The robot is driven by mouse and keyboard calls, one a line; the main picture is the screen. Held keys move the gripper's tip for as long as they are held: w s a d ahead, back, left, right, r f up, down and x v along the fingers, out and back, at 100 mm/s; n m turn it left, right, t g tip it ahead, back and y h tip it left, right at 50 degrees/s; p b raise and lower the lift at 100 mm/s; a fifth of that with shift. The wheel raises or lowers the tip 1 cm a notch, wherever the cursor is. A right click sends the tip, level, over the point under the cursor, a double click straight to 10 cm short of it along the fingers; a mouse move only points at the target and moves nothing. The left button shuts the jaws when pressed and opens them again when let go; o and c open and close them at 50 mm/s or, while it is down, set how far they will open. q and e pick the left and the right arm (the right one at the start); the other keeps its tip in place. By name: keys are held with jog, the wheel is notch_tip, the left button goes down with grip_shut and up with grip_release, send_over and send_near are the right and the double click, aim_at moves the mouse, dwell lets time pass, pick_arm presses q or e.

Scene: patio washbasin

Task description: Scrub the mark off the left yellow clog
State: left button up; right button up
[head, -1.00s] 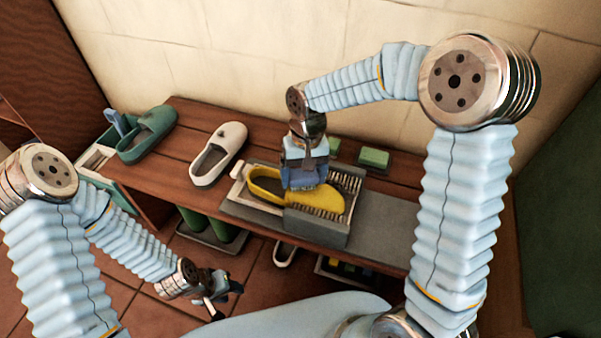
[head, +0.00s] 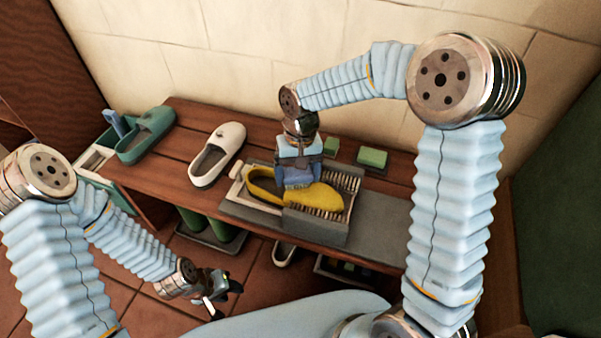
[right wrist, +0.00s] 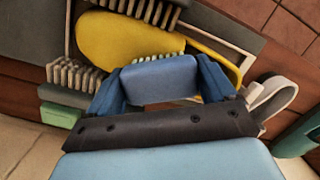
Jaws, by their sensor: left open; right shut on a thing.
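One yellow clog (head: 322,196) lies in a grey tray (head: 317,228) with rows of pale bristles at its sides, toe to the right. It also shows in the right wrist view (right wrist: 110,40). My right gripper (head: 296,182) is over the clog's middle, shut on a blue block (right wrist: 160,80). The block is at the clog's upper; whether it touches cannot be told. Gripper and block hide part of the clog, and I see no clear mark on it. My left gripper (head: 222,296) is open and empty, low in front of the bench.
The wooden bench (head: 180,180) carries a white clog (head: 217,155), a green clog (head: 147,136) and green blocks (head: 372,158) behind the tray. Green boots (head: 195,222) stand below. The wall is close behind. Grey surface right of the tray is clear.

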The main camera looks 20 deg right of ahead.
jog(key=shift+f, duration=0.1)
notch_tip(320, 180, up, 5)
jog(key=p, duration=0.4)
dwell(0.6)
